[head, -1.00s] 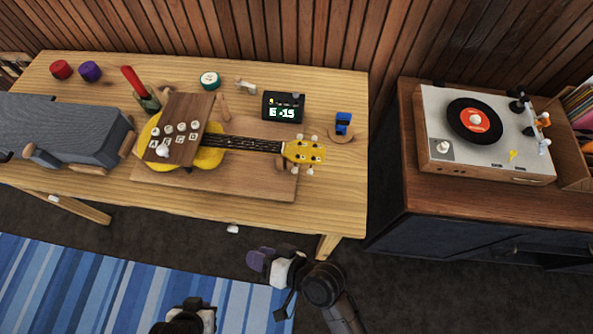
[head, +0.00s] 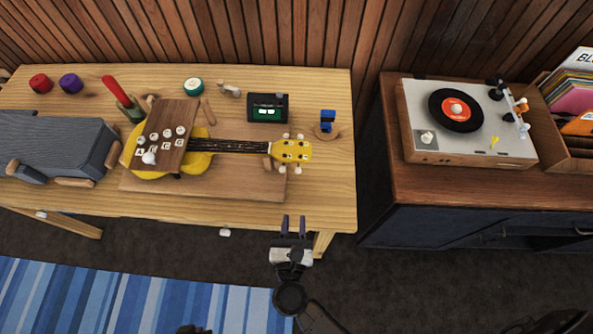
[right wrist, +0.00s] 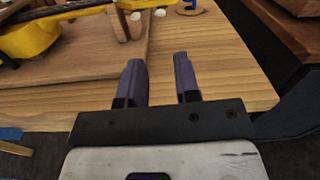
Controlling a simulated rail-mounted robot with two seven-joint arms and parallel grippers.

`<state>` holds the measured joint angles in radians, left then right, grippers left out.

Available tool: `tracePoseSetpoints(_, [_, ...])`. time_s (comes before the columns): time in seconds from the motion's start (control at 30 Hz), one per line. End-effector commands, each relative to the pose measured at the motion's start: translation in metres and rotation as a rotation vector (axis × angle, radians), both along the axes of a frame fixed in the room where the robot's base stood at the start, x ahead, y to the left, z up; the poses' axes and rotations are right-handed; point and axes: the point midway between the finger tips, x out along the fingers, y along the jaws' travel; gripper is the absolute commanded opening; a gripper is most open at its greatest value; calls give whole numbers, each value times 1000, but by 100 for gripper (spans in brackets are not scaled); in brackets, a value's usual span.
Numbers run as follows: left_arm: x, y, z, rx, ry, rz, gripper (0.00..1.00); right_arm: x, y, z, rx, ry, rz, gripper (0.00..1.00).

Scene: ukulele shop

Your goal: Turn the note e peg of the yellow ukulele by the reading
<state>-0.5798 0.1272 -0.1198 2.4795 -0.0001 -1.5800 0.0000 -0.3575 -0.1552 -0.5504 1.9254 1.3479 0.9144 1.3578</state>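The yellow ukulele (head: 291,151) lies on a wooden board on the table, its headstock to the right with white pegs (head: 299,168) on both edges. A yellow part (right wrist: 30,38) and white pegs (right wrist: 134,15) show at the top of the right wrist view. The black tuner (head: 267,107) stands behind the neck; its greenish display is too dim to read. My right gripper (head: 293,224) is open and empty, below the headstock near the table's front edge, apart from the pegs. It also shows in the right wrist view (right wrist: 158,72). My left gripper is not clearly visible.
A brown panel with lettered white knobs (head: 181,109) covers part of the ukulele body. A blue item on a round wooden stand (head: 327,121) is right of the tuner. A grey padded block (head: 60,146) lies at left. A record player (head: 465,145) stands on the cabinet at right.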

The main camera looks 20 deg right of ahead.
Motion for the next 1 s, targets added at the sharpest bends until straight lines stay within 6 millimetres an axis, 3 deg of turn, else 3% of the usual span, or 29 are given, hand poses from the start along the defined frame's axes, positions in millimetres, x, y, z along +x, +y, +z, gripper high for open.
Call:
tracePoseSetpoints(0.27, [0, 0, 1, 0, 0, 0, 0, 15, -7, 1, 64, -36, -1, 30])
tracePoseSetpoints(0.7, [0, -4, 4, -14, -1, 8, 0, 87, -42, 1, 59, -35, 2, 30])
tracePoseSetpoints(1.0, [0, -3, 4, -11, 0, 7, 0, 117, -58, 1, 58, -33, 1, 30])
